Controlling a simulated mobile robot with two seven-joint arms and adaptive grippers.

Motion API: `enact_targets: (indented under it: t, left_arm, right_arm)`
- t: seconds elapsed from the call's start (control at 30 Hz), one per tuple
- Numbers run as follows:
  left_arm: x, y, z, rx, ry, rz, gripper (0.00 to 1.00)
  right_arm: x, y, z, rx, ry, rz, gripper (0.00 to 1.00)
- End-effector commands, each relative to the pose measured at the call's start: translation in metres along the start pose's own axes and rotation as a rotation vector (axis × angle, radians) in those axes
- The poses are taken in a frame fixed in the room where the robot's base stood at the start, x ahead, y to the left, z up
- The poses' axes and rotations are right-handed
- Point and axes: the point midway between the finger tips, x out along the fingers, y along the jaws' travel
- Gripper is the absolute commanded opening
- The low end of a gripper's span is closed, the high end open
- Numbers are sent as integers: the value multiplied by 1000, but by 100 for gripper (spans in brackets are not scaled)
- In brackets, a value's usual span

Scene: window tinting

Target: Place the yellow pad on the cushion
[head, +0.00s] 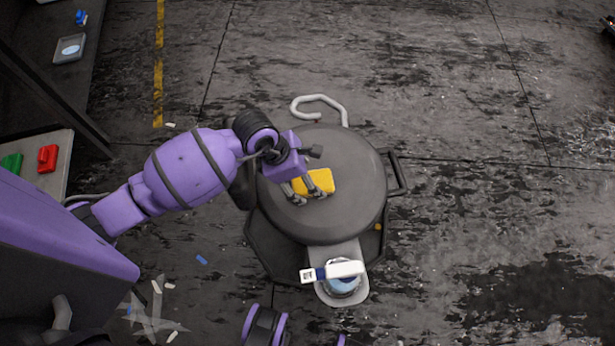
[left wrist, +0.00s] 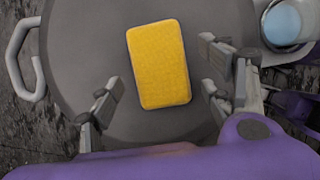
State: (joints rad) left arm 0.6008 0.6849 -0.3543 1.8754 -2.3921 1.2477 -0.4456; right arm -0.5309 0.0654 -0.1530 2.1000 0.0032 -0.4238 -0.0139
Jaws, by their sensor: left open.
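The yellow pad (head: 315,183) lies flat on the round dark grey cushion (head: 350,215), left of its middle in the head view. In the left wrist view the pad (left wrist: 158,64) shows whole, with the cushion (left wrist: 90,40) around it. My left gripper (head: 308,195) is over the cushion right at the pad. In the left wrist view its two fingers (left wrist: 160,92) stand apart on either side of the pad, with gaps between, and it holds nothing. My right gripper does not show; only a purple piece of my own body is at the bottom of the head view.
A spray bottle (head: 335,271) stands on a small holder at the cushion's near side. A pale hooked handle (head: 318,99) sticks out at the far side. Red (head: 47,158) and green (head: 12,163) items lie on a bench at left. The floor at right is open.

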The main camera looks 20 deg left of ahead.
Motion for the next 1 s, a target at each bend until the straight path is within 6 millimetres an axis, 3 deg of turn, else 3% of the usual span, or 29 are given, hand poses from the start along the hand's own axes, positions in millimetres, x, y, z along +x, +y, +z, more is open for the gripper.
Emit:
enact_targets:
  t: [0.3,0.5,1.0]
  left_arm:
    - [-70,1,0,3,1,4,73]
    - [-98,0,-1,1,2,2,73]
    - [-105,0,0,0,1,0,73]
  right_arm:
    - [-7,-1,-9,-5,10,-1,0]
    - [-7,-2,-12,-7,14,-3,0]
    - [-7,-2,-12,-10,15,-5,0]
